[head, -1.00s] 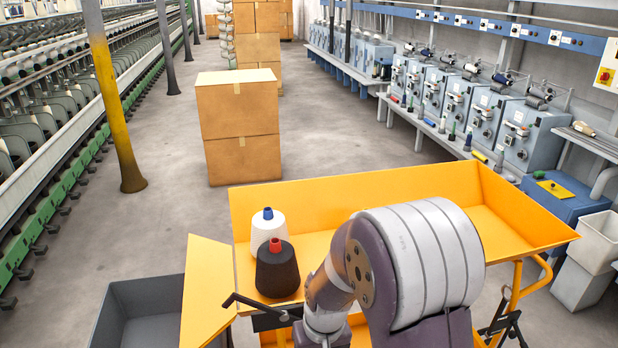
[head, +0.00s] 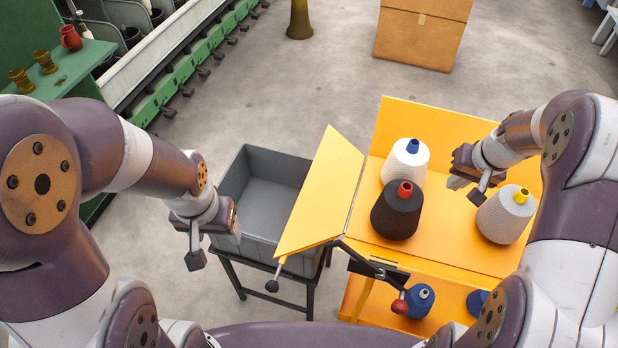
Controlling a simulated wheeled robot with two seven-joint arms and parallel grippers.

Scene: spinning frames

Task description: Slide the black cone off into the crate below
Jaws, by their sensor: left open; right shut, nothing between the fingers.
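The black cone (head: 396,214), with a red tip, stands upright on the yellow cart (head: 452,235), near the cart's left side. A yellow flap (head: 322,190) extends from that side toward the grey crate (head: 268,205). The crate is lower, on a dark stand left of the cart, and the part of it I see inside is empty. My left gripper (head: 213,250) is open and empty, in front of the crate's left side. My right gripper (head: 466,190) is shut and empty, over the cart to the right of the black cone and apart from it.
A white cone with a blue tip (head: 407,160) stands right behind the black cone. A dark lever with a red knob (head: 399,307) is at the cart's front. A blue cone (head: 419,300) sits lower.

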